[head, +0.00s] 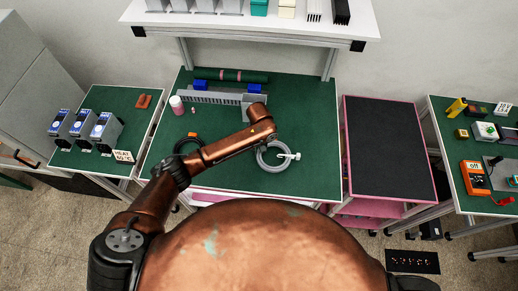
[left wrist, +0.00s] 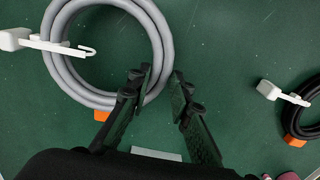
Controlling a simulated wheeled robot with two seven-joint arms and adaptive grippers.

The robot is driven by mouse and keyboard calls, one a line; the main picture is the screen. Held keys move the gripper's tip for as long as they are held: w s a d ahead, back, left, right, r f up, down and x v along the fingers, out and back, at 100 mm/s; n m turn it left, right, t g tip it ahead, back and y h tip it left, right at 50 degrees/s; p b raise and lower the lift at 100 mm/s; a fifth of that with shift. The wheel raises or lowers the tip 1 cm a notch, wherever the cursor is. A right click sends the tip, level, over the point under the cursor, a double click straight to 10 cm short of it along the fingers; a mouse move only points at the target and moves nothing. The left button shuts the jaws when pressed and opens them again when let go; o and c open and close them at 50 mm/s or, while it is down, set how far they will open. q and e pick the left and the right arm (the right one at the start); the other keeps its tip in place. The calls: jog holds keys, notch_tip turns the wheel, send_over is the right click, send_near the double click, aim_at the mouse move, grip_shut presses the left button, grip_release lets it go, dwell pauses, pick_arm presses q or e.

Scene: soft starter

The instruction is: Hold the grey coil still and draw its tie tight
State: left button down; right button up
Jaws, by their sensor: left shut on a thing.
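The grey coil (head: 274,166) lies on the green bench mat, near the middle, and also shows in the left wrist view (left wrist: 160,30). Its white tie (head: 290,156) crosses the coil's right side in the head view. In the left wrist view the tie (left wrist: 50,44) has a block outside the ring and a thin hooked tail inside it. My left gripper (left wrist: 161,82) is shut on the grey coil's tube, on the side away from the tie. In the head view my own arm hides its fingers. My right gripper is not in view.
A black coil (left wrist: 309,100) with its own white tie lies beside the grey one; part of it shows in the head view (head: 181,147). A grey slotted rack (head: 222,98) stands behind. The mat (head: 315,150) right of the coil is clear. A shelf (head: 250,34) overhangs the back.

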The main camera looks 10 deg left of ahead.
pick_arm(q)
jog(key=shift+f+b, duration=0.6)
jog(key=shift+f, duration=1.25)
